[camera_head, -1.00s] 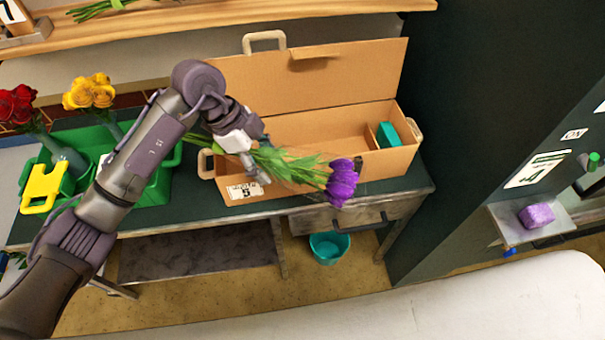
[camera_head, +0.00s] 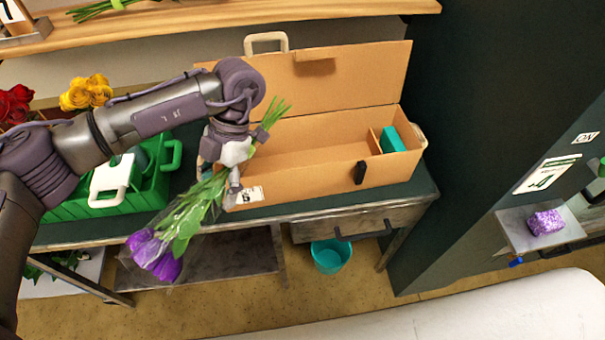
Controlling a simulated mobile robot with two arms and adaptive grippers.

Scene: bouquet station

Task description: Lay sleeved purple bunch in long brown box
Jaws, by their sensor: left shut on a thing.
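The sleeved purple bunch (camera_head: 155,254) has purple blooms, green leaves and a clear sleeve. My left gripper (camera_head: 232,178) is shut on its stems. The bunch slants, with blooms down to the lower left in front of the bench edge and stem ends up to the right, by the box's left end. The long brown box (camera_head: 310,163) stands on the bench with its lid raised at the back. Its main space looks empty; a divider and a teal block (camera_head: 391,139) are at its right end. My arm hides part of the box's left end. My right gripper is not in view.
A green crate (camera_head: 150,192) with a white-handled item (camera_head: 111,182) stands left of the box. Red roses (camera_head: 15,103) and yellow roses (camera_head: 88,93) are behind my arm. A dark wall (camera_head: 470,130) closes the right side. A teal bucket (camera_head: 330,257) is on the floor.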

